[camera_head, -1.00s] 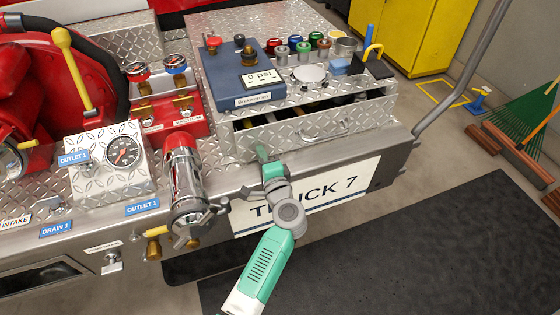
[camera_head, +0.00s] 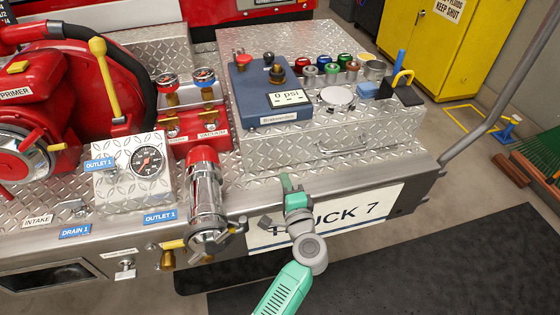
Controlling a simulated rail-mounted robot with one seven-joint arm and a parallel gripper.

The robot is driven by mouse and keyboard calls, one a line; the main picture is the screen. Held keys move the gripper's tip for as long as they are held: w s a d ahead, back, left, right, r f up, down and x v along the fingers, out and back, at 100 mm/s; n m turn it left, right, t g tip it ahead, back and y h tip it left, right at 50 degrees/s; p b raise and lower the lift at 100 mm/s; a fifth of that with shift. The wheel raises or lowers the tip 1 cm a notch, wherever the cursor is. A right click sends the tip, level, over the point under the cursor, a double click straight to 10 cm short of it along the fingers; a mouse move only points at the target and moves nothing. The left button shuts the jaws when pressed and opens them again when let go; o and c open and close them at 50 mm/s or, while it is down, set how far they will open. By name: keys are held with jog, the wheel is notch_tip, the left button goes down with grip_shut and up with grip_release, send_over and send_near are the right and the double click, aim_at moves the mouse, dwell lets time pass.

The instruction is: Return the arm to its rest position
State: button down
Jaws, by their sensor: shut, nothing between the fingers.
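My arm, green and grey, rises from the bottom of the view in front of the truck's bumper. The diamond-plate drawer (camera_head: 345,150) above my wrist is shut.
A blue gauge box (camera_head: 262,95) reading 0 psi, coloured caps (camera_head: 325,66) and a yellow-handled tool (camera_head: 402,82) stand on the chest. The outlet's lever (camera_head: 238,226) juts out near my gripper. The dark floor mat (camera_head: 440,265) at right is clear.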

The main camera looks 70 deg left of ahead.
jog(key=d+p, duration=0.1)
jog(key=d, duration=0.6)
jog(key=shift+s, duration=0.25)
jog(key=shift+d+r, duration=0.1)
jog(key=w+d+r+n+t+h+p, duration=0.2)
jog(key=w+d+r+t, duration=0.3)
jog(key=r, duration=0.5)
jog(key=w+d+r+n+t+h+p, duration=0.1)
jog(key=w+d+r+t+p, duration=0.15)
jog(key=w+d+r, duration=0.5)
jog(key=w+d+r+t+h+p, duration=0.15)
jog(key=d+r+t, duration=0.35)
jog(key=r, duration=0.5)
jog(key=w+d+r+t+h, duration=0.2)
jog(key=d+r+t+h, duration=0.1)
jog(key=d+r, duration=0.6)
jog(key=s+d+r+m+t+h+p, duration=0.15)
jog(key=s+d+r+t+h, duration=0.25)
jog(key=s+d+r+h, duration=0.5)
jog(key=s+d+r+m+t+h+p, duration=0.15)
jog(key=d+r+t, duration=0.25)
jog(key=d+r, duration=0.65)
jog(key=a+r+p, duration=0.2)
jog(key=r+p, duration=1.6)
jog(key=r, duration=0.1)
jog(key=a+r+n+p, duration=0.1)
jog(key=a+r+p, duration=0.1)
jog(key=r+p, duration=1.7)
jog(key=shift+r, duration=0.65)
